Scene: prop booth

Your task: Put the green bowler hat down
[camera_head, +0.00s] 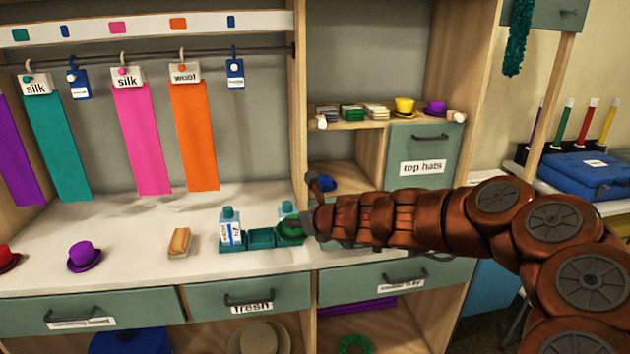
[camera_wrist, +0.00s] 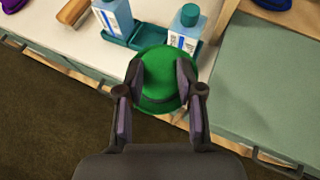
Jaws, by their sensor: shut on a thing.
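The green bowler hat (camera_wrist: 160,75) is between the fingers of my gripper (camera_wrist: 160,82), which is shut on it, in the wrist view. In the head view the hat (camera_head: 291,230) is at the counter's front edge, beside a teal tray (camera_head: 261,238) with bottles. My gripper (camera_head: 303,222) reaches it from the right, with my arm hiding part of the area behind. In the wrist view the hat overlaps the edge of the tray (camera_wrist: 150,32); I cannot tell whether it touches the tray or counter.
A purple hat (camera_head: 84,256), a red hat (camera_head: 7,259) and a brush (camera_head: 180,242) stand on the counter left of the tray. Bottles (camera_head: 230,228) stand in the tray. Drawers (camera_head: 247,297) lie below the counter edge. The counter's back left is clear.

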